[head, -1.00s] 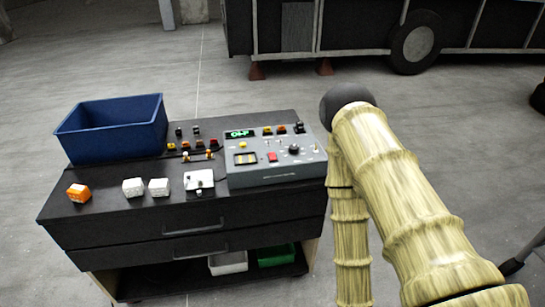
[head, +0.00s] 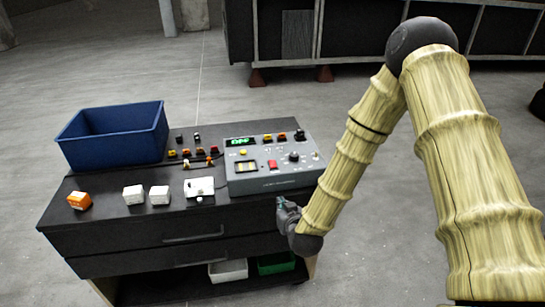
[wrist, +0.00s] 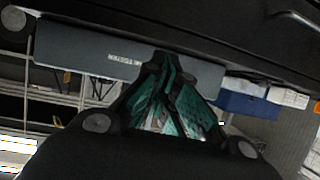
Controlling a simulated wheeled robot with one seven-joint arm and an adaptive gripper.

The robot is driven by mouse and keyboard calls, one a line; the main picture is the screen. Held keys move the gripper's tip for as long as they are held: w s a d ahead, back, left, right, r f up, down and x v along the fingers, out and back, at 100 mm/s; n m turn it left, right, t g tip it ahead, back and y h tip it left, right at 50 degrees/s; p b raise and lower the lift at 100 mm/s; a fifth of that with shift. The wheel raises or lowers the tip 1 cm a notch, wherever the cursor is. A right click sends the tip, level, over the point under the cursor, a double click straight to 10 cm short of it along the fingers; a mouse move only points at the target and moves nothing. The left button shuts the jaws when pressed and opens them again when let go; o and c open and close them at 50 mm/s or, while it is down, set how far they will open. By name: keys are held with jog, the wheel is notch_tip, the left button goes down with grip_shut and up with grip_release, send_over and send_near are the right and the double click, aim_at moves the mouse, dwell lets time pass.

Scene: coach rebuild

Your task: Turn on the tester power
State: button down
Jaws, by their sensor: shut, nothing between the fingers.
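The grey tester (head: 273,163) stands on the right end of the black cart top. Its face has a lit green display (head: 240,141), a red rocker switch (head: 272,164), a black knob (head: 294,157), a yellow button and small toggles. My gripper (head: 283,205) is in front of the cart's right front edge, below the tester, apart from it. In the wrist view my gripper's fingers (wrist: 178,98) are together with nothing held. The tester's front side (wrist: 85,50) shows upside down behind them; its switches are hidden there.
A blue bin (head: 112,135) stands at the back left of the cart top (head: 110,225). An orange block (head: 79,200), two white blocks (head: 133,191) and a white switch box (head: 200,187) line the front. Small coloured connectors lie behind. Drawers are below.

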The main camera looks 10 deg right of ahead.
jog(key=w+r+t, duration=0.3)
jog(key=w+r, duration=0.4)
jog(key=r, duration=0.5)
jog(key=shift+w+r+t+h, duration=0.15)
jog(key=shift+w+t+h, duration=0.15)
jog(key=shift+h, duration=0.1)
jog(key=shift+w+d, duration=0.1)
jog(key=p, duration=0.5)
send_over(272, 163)
jog(key=shift+s+f, duration=0.4)
jog(key=shift+f, duration=0.45)
jog(key=shift+w+f+p, duration=0.15)
jog(key=shift+f+p, duration=0.15)
jog(key=shift+f, duration=0.55)
jog(key=shift+w+f+p, duration=0.1)
jog(key=shift+f+p, duration=0.2)
jog(key=shift+f, duration=0.5)
